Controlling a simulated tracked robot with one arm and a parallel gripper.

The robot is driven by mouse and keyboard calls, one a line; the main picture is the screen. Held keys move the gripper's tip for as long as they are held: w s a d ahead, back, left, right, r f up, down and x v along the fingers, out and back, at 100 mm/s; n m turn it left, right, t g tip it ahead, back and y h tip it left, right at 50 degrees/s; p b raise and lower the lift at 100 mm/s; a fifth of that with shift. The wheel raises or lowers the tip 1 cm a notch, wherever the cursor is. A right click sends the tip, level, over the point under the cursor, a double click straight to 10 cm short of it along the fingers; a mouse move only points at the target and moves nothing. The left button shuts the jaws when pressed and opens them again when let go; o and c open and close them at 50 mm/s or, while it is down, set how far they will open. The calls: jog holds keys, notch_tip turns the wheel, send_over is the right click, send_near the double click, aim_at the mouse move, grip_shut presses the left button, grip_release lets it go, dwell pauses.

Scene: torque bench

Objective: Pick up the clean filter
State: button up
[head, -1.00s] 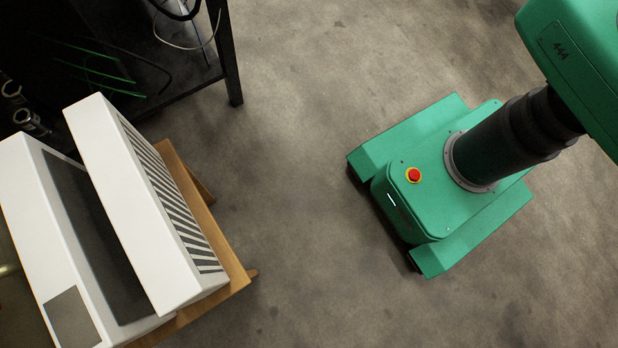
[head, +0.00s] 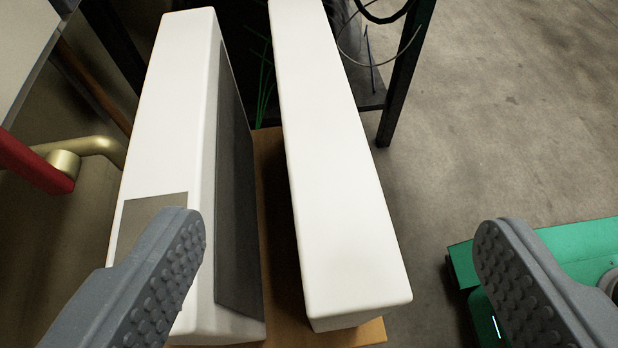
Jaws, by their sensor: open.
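Two long white box-shaped units stand side by side on a wooden stand. The left unit (head: 165,115) has a dark grey panel on its right side and a grey patch on its near top. The right unit (head: 345,190) shows a plain white top; its right side is hidden now. I cannot tell from any marking which is the clean filter. My gripper (head: 340,250) is open and empty. No contact shows.
The wooden stand (head: 272,190) shows in the gap between the units. A black metal frame (head: 403,80) with loose cables is behind. A red and brass-coloured fitting (head: 75,165) is at the left. Bare concrete floor (head: 510,120) lies to the right.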

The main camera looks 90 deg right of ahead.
jog(key=b, duration=0.2)
send_near(316, 113)
jog(key=x, duration=0.5)
jog(key=shift+s+a+f, duration=0.15)
jog(key=shift+s, duration=0.15)
jog(key=shift+w+b+x, duration=0.2)
jog(key=shift+b+x, duration=0.3)
jog(key=shift+x, duration=0.85)
jog(key=shift+w+b+x, duration=0.2)
jog(key=shift+b+x, duration=0.25)
jog(key=shift+x, duration=0.9)
jog(key=shift+c, duration=0.4)
grip_shut()
